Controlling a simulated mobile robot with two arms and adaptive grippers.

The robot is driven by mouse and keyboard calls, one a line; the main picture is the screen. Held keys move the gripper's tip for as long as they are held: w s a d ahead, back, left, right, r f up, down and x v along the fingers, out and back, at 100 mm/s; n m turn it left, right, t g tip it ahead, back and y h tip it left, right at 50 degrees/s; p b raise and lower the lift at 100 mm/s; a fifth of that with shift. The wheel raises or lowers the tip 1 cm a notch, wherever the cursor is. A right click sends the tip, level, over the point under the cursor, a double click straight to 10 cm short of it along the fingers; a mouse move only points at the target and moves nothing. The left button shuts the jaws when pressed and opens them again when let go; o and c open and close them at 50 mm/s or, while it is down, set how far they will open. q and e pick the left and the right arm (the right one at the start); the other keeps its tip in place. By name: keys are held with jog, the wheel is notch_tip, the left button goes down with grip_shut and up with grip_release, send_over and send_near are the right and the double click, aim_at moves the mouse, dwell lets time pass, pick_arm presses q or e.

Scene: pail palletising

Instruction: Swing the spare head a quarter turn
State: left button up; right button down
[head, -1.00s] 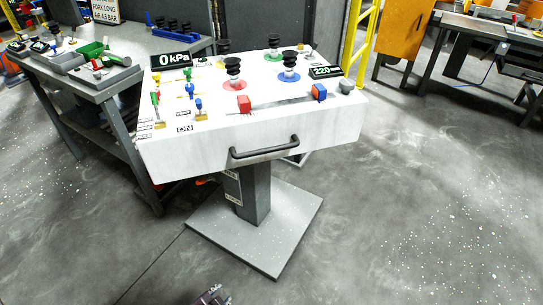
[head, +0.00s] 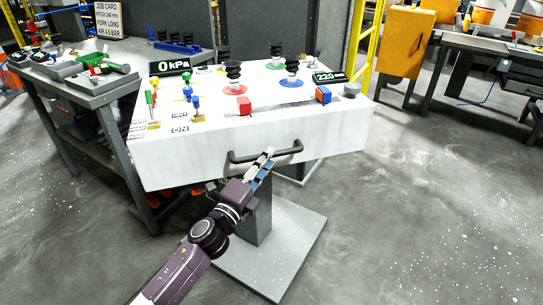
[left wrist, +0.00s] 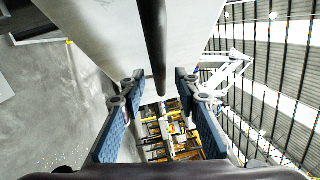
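The spare head is a white box-shaped unit (head: 215,155) on a grey pedestal, with black suction cups on top. A dark bar handle (head: 240,158) is fixed to its front face. My left gripper (head: 264,160) is at the handle, reaching up from below toward its right half. In the left wrist view, the two blue-padded fingers (left wrist: 158,90) are spread wide. The black handle (left wrist: 154,45) runs down the picture to between the fingertips, with gaps on both sides. Whether it is within finger depth is unclear. My right gripper is out of view.
The pedestal's square base plate (head: 290,245) lies on the floor below. A grey workbench (head: 90,85) stands close at the left. A yellow rail (head: 361,45) and another bench (head: 485,42) are behind at the right. The floor at right is clear.

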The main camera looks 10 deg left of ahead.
pick_arm(q)
jog(key=shift+x, duration=1.55)
jog(key=shift+c, duration=0.2)
jog(key=shift+f, duration=0.1)
grip_shut()
